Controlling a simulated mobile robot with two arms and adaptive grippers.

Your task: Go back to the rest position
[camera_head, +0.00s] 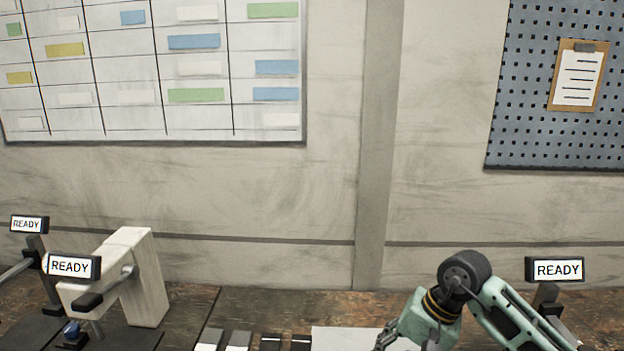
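My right arm comes in from the right along the bottom edge. Its mint-green wrist and black joint show, and the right gripper (387,337) is only partly in view, pointing down to the left. Its fingertips are cut off by the bottom edge, so I cannot tell whether it is open or shut. It is over or near a pale sheet (345,338) on the wooden bench (280,305). My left gripper is not in view.
Small displays reading READY stand at the left (74,267), farther left (29,224) and at the right (558,269). Several small dark and white pieces (238,340) lie at the bottom middle. A wall chart (150,115) and a pegboard (530,140) with a clipboard (578,77) hang behind.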

